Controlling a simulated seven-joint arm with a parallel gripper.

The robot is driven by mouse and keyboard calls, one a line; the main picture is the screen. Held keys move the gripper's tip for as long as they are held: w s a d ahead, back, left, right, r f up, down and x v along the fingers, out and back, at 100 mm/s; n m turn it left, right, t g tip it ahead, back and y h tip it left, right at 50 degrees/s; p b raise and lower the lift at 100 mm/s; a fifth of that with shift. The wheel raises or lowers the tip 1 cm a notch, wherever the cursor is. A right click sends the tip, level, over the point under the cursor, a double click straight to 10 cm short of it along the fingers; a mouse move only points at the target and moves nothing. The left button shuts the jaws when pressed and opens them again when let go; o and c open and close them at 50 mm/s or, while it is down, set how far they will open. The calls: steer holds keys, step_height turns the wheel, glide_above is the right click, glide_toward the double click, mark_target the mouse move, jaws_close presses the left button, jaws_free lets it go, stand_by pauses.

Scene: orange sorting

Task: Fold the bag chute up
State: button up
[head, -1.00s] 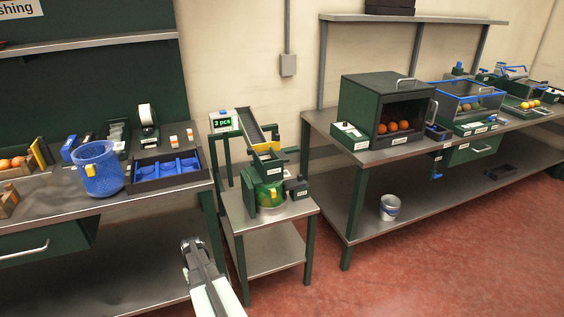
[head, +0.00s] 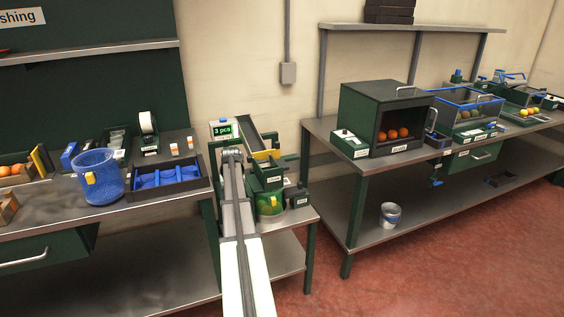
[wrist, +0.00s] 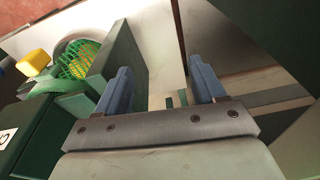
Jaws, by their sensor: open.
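The bagging station stands on the small steel stand in the middle of the head view, with a screen reading "3 pcs" (head: 223,130). Its sloped chute (head: 251,132) with a yellow edge (head: 265,154) is at the top. A green net bag (head: 270,204) hangs below the green housing (head: 268,178); the net (wrist: 80,62) also shows at upper left in the wrist view. My gripper (head: 232,153) is at the left side of the station. In the wrist view my gripper's two blue fingers (wrist: 160,85) are apart with nothing between them, right of a green panel (wrist: 115,55).
A blue basket (head: 98,175) and a dark tray with blue cups (head: 167,177) stand on the left bench. A green box with oranges (head: 388,115) stands on the right bench. A white bucket (head: 390,214) is on its lower shelf.

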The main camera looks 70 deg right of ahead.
steer(key=w+d+r+h, duration=0.15)
steer(key=d+r, duration=0.45)
steer(key=r, duration=0.7)
step_height(320, 180, up, 9)
steer(key=n+g+y, duration=0.1)
steer(key=y, duration=0.2)
glide_above(283, 163)
steer(key=shift+h, duration=0.25)
steer(key=f, duration=1.3)
steer(key=shift+w+a+f, duration=0.15)
steer(key=shift+a+f, duration=0.05)
steer(key=shift+f, duration=0.1)
steer(key=shift+c, duration=0.3)
steer(key=shift+d, duration=0.15)
jaws_close()
steer(key=shift+r, duration=0.1)
steer(key=shift+r, duration=0.1)
